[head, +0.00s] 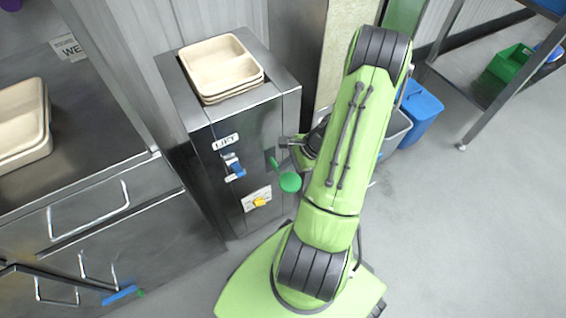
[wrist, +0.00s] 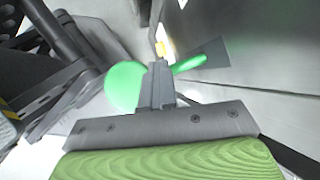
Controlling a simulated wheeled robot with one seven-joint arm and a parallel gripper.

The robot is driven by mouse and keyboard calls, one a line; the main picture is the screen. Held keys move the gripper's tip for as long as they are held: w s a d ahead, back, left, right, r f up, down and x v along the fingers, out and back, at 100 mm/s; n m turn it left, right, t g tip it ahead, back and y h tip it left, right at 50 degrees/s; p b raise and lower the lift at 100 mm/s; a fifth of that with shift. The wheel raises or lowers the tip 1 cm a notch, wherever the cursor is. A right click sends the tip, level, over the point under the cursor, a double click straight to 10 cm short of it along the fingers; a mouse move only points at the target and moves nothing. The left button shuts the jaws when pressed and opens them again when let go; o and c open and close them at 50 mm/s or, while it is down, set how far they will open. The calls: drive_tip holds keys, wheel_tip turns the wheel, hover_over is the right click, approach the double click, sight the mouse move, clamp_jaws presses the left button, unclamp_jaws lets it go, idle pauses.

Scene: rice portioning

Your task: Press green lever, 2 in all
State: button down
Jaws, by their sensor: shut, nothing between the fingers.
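The green lever (head: 289,181) sticks out from the front of a steel cabinet and ends in a round green knob. In the wrist view the lever's knob (wrist: 126,86) and its arm (wrist: 190,64) show on either side of my shut, empty fingers. My gripper (head: 286,142) is at the cabinet front, just above the lever in the head view. In the wrist view my gripper (wrist: 158,72) overlaps the lever; I cannot tell whether it touches it.
The steel cabinet (head: 180,92) bears stacked beige trays (head: 218,68), a blue switch (head: 235,168) under a "LIFT" label and a yellow knob (head: 260,202). A counter with drawers (head: 90,215) stands at left. Blue and grey bins (head: 422,108) stand behind my arm. The floor at right is clear.

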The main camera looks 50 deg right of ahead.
drive_tip(key=shift+w+d+r+p, duration=0.1)
drive_tip(key=shift+w+r+p, duration=0.1)
drive_tip(key=shift+r+p, duration=0.4)
drive_tip(key=shift+w+d+r+p, duration=0.15)
drive_tip(key=shift+r+p, duration=0.35)
drive_tip(key=shift+r, duration=0.25)
drive_tip(key=shift+w+a+r+p, duration=0.1)
drive_tip(key=shift+w+r+p, duration=0.1)
drive_tip(key=shift+r+p, duration=0.4)
drive_tip(key=shift+r, duration=0.15)
drive_tip(key=r+p, duration=0.1)
drive_tip(key=w+r+p, duration=0.1)
drive_tip(key=r+p, duration=0.2)
drive_tip(key=shift+w+d+r, duration=0.25)
drive_tip(key=shift+w+r, duration=0.05)
drive_tip(key=shift+r, duration=0.05)
